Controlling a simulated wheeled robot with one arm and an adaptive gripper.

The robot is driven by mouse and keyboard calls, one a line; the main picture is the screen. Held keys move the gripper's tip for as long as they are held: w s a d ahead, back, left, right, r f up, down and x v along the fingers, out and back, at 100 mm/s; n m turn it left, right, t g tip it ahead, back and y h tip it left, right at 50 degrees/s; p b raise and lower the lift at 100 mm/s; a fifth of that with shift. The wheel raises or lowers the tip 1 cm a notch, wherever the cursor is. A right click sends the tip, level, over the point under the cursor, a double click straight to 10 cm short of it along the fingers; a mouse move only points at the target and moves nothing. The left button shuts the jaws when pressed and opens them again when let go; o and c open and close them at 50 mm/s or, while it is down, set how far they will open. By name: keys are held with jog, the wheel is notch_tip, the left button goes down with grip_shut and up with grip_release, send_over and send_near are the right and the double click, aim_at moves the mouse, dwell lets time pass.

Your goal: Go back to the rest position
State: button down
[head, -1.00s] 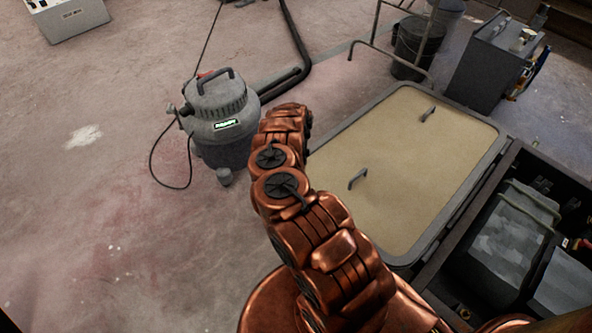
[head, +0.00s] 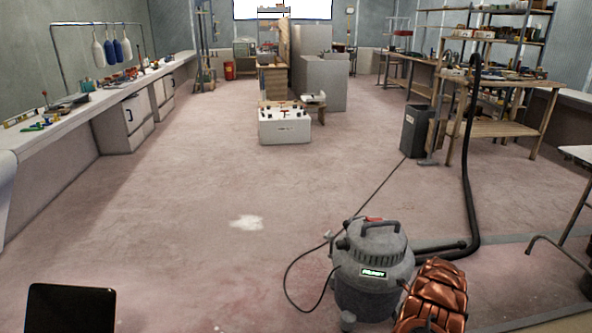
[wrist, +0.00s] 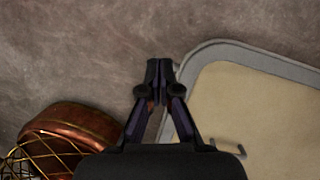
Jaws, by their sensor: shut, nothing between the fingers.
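My gripper (wrist: 158,72) shows in the wrist view with its two dark fingers brought together at the tips. Nothing is held between them. It hangs over the bare floor, beside the rounded edge of a beige panel with a grey rim (wrist: 215,52).
A white box (head: 284,128) stands further off. A long bench (head: 75,115) runs along the left. The middle floor is clear.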

jog(key=s+a+r+n+g+y, duration=0.1)
jog(key=s+a+r+n+y, duration=0.25)
jog(key=a+r+n, duration=1.4)
jog(key=s+a+r+n+g+h, duration=0.1)
jog(key=s+a+r+n, duration=0.3)
jog(key=s+r, duration=0.7)
jog(key=s+a+r+n+g+h, duration=0.1)
jog(key=s+a+r+n, duration=0.1)
jog(key=s+a+r, duration=0.7)
jog(key=s+d+r+n+g+h, duration=0.1)
jog(key=s+d+r+n+h, duration=0.25)
jog(key=s, duration=0.85)
jog(key=s+d+r+n, duration=0.2)
jog(key=s+d+n, duration=0.35)
jog(key=s, duration=0.75)
notch_tip(320, 180, up, 22)
jog(key=p, duration=2)
jog(key=shift+s+m, duration=0.4)
jog(key=shift+m, duration=0.05)
